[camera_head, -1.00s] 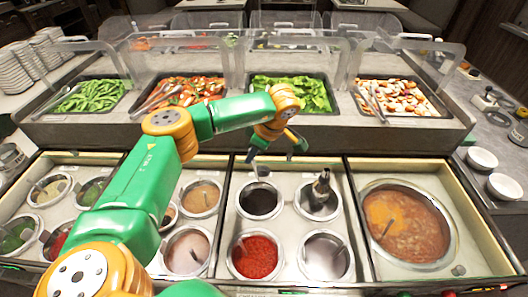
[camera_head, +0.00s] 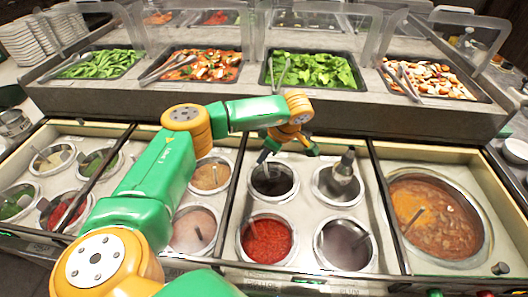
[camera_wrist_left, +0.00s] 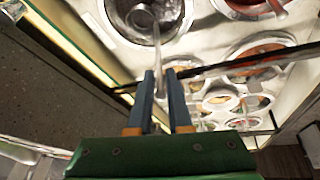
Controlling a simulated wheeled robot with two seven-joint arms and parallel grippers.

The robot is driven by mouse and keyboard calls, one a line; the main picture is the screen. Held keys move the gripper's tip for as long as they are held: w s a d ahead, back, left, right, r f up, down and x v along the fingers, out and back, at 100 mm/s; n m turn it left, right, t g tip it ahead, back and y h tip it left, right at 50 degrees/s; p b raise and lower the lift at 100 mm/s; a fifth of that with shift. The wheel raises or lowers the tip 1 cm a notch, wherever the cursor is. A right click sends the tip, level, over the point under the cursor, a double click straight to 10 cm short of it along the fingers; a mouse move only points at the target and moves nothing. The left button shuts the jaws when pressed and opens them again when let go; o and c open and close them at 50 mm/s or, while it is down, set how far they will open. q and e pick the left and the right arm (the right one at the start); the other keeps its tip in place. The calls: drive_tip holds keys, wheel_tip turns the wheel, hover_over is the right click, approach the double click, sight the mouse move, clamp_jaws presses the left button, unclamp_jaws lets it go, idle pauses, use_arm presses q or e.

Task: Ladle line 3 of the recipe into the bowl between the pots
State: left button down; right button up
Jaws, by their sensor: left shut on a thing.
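My left gripper (camera_head: 287,153) is just above the rear left well of the middle section, which holds a dark sauce (camera_head: 272,182). In the left wrist view its two blue-grey fingers (camera_wrist_left: 163,85) are shut on the thin, pale handle of a ladle (camera_wrist_left: 157,50). The ladle's lower end reaches into a dark well (camera_wrist_left: 181,18). A red sauce well (camera_head: 266,240) is in front of the dark one. A large pot of orange-brown soup (camera_head: 437,217) stands to the right with a ladle in it. I cannot make out a recipe or a bowl between pots. My right gripper is not in view.
A dark bottle-like handle (camera_head: 345,165) stands up from the rear right well, close to my left gripper. Another well (camera_head: 345,244) is in front of it. Food trays (camera_head: 310,72) line the raised counter behind. A white bowl (camera_head: 516,150) sits at the far right.

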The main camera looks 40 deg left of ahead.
use_arm(q)
wheel_tip(320, 180, down, 8)
drive_tip(key=b, duration=0.5)
drive_tip(key=shift+b, duration=0.3)
idle(0.7)
wheel_tip(320, 180, up, 9)
drive_tip(key=p, duration=0.8)
drive_tip(key=shift+f, duration=0.1)
